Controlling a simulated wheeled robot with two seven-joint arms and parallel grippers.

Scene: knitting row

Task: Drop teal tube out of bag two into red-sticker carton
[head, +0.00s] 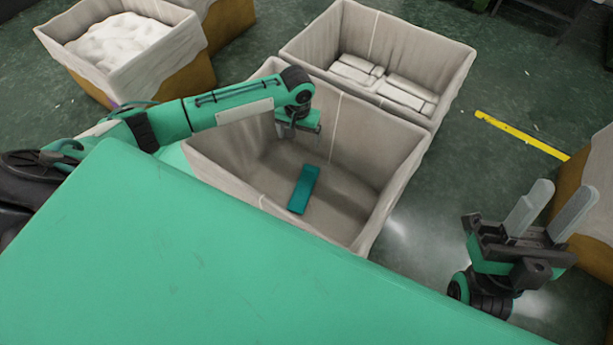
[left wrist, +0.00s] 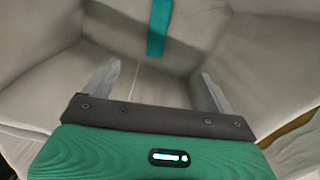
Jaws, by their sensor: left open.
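The teal tube (head: 304,189) lies flat on the floor of the near grey cloth-lined bag (head: 372,150). In the left wrist view the tube (left wrist: 159,27) is at the top middle, beyond the fingertips and apart from them. My left gripper (head: 298,128) hangs over the back part of this bag, above and behind the tube in the head view. Its fingers (left wrist: 157,85) are spread with nothing between them. My right gripper (head: 557,200) is at the right, fingers up, apart and empty. I see no red sticker or bag number on any container.
Behind is another grey bag (head: 448,62) with several white packets (head: 385,85). A bag of white fluffy material (head: 120,40) stands at upper left. My green body panel covers the foreground. A yellow floor line (head: 522,135) crosses open floor at right, near a brown container (head: 598,250).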

